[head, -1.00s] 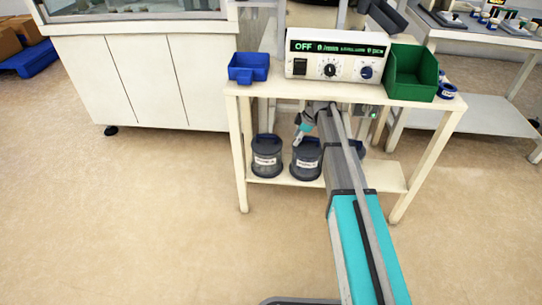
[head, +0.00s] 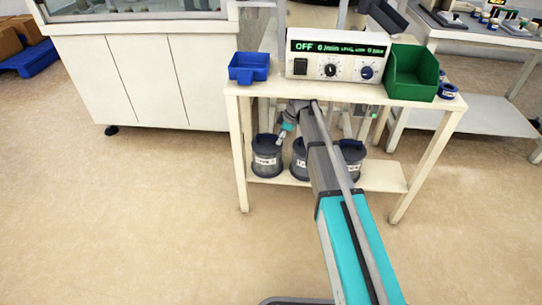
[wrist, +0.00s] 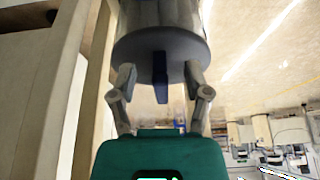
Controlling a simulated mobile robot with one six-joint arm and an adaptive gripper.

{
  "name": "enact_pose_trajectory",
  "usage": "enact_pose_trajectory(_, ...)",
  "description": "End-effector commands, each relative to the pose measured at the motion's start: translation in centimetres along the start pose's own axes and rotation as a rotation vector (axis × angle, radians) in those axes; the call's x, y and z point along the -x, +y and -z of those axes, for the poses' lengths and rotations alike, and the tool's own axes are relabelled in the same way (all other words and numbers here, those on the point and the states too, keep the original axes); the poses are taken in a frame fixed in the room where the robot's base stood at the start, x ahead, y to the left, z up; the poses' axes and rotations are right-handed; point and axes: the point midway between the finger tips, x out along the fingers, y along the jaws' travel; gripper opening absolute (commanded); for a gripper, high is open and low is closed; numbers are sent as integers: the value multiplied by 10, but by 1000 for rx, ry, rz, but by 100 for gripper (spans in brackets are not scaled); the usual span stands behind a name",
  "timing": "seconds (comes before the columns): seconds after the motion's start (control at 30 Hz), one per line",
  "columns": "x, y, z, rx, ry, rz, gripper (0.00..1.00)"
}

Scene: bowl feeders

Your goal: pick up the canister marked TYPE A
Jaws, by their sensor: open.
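Three dark canisters with blue tops stand on the lower shelf of the bench: a left one (head: 265,163), a middle one (head: 298,165) and a right one (head: 351,160). Each has a white label, too small to read surely; my arm partly covers the middle and right ones. My gripper (head: 281,139) is at the upper right of the left canister. In the wrist view, my gripper (wrist: 160,74) is open, its fingers on either side of the blue handle (wrist: 160,88) on a canister's dark lid (wrist: 185,47). The fingers look apart from the handle.
The bench top (head: 275,88) is close above the shelf (head: 380,178). On it are a blue bin (head: 248,68), a control box (head: 336,55) reading OFF and a green bin (head: 412,73). The bench legs flank the shelf. The floor in front is clear.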

Motion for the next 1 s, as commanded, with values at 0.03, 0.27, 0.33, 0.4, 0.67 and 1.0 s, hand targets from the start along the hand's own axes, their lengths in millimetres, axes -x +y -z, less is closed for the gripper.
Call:
enact_pose_trajectory(0.03,-1,0,3,1,0,0,63)
enact_pose_trajectory(0.27,-10,0,25,2,0,1,63)
enact_pose_trajectory(0.33,-14,1,34,1,0,1,63)
enact_pose_trajectory(0.4,-18,1,43,1,0,0,63)
enact_pose_trajectory(0.67,-30,0,41,-1,0,-1,63)
enact_pose_trajectory(1.0,-29,0,41,-1,0,-1,63)
